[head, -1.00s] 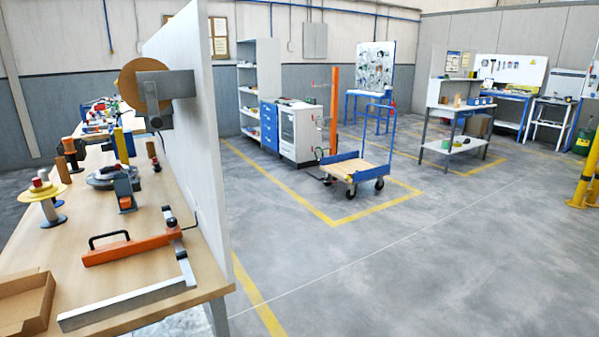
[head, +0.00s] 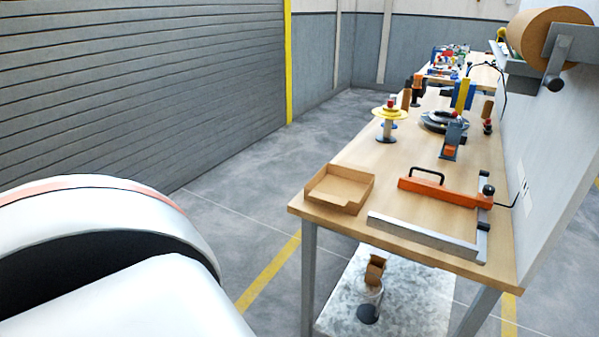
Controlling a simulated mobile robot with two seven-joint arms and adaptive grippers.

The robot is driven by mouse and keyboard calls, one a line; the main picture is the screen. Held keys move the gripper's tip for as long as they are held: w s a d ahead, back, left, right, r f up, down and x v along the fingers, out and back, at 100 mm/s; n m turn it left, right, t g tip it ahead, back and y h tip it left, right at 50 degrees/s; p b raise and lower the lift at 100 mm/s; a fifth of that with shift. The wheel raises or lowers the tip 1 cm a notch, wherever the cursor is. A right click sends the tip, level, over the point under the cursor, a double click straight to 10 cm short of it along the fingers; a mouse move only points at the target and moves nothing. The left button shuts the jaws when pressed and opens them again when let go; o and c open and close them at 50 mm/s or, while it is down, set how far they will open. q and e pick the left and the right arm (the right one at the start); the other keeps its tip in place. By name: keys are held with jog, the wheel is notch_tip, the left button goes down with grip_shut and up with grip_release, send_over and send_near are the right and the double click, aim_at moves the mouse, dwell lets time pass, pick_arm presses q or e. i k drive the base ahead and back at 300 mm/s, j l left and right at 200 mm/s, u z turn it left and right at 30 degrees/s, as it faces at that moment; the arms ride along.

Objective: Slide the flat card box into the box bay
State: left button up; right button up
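An open, shallow cardboard tray (head: 334,203) lies at the near left corner of the wooden table (head: 410,150) in the head view. I see no closed flat card box and nothing I can tell to be the box bay. A small brown card-coloured object (head: 375,268) stands on the metal shelf (head: 410,303) under the table, above a dark round base; what it is, I cannot tell. Neither of my grippers is in view. A large white part of my own body fills the lower left.
An orange bar tool (head: 445,193) and a grey metal angle (head: 422,234) lie right of the tray. A yellow-topped spool (head: 389,113), a dark round turntable (head: 444,121) and several tools stand farther back. A brown roll (head: 545,38) hangs on the right panel. Floor left of the table is clear.

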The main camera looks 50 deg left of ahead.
aim_at(343, 186)
jog(key=u, duration=1.35)
jog(key=i+j+z, duration=0.35)
jog(key=j, duration=0.3)
jog(key=i+j+z, duration=0.15)
jog(key=j, duration=0.2)
jog(key=i+j+z, duration=0.15)
jog(key=j, duration=0.25)
